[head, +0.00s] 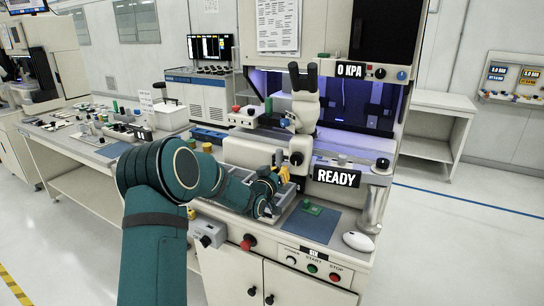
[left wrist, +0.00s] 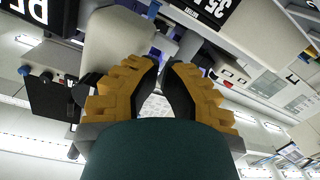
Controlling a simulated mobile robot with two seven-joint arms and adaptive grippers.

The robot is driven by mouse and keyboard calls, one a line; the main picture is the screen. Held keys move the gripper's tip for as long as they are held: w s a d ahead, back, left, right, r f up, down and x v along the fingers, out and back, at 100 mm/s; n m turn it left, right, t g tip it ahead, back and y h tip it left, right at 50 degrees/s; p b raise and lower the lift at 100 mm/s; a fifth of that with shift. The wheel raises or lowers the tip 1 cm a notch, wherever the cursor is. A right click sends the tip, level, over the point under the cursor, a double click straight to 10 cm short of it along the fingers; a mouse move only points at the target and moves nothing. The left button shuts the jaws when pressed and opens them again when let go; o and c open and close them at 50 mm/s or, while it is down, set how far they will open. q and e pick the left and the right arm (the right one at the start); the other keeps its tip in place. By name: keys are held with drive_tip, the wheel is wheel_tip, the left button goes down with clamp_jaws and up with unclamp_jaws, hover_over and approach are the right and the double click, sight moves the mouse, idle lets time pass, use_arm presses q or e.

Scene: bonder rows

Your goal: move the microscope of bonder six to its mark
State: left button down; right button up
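The microscope (head: 304,105) is white with dark eyepieces. It stands upright over the front of the bonder, and a dark round knob (head: 296,158) shows below it. My left gripper (head: 286,174) has yellow fingers and is just below and left of this knob, apart from the microscope as far as I can see. In the left wrist view its fingers (left wrist: 162,66) lean towards each other with a narrow gap and nothing clearly held. A pale rounded body (left wrist: 115,42) lies beyond them. The mark cannot be made out. My right gripper is not in view.
A blue mat (head: 308,224) with a small green piece (head: 312,208) lies on the bonder's front deck. A READY sign (head: 337,177) and a metal post (head: 374,200) stand to the right. A cluttered bench (head: 75,165) is at left. The floor at right is clear.

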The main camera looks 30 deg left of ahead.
sight(294, 174)
use_arm(q)
drive_tip(key=d+n, duration=0.1)
drive_tip(key=d+n+y+p, duration=0.1)
drive_tip(key=d+n, duration=0.1)
drive_tip(key=s+d+f+n, duration=0.1)
drive_tip(key=n, duration=0.1)
drive_tip(key=shift+d+g, duration=0.15)
drive_tip(key=shift+g, duration=0.15)
drive_tip(key=s+a+r+n+g+y+p, duration=0.1)
drive_tip(key=s+r+n+g+y+p, duration=0.55)
drive_tip(key=n, duration=1.05)
drive_tip(key=w+a+f+t+y, duration=0.1)
drive_tip(key=w+a+t+y, duration=0.1)
drive_tip(key=w+a, duration=0.5)
drive_tip(key=shift+w+f+y+b, duration=0.2)
drive_tip(key=shift+w+y+b, duration=0.25)
drive_tip(key=shift+w, duration=1.05)
drive_tip(key=shift+t, duration=0.25)
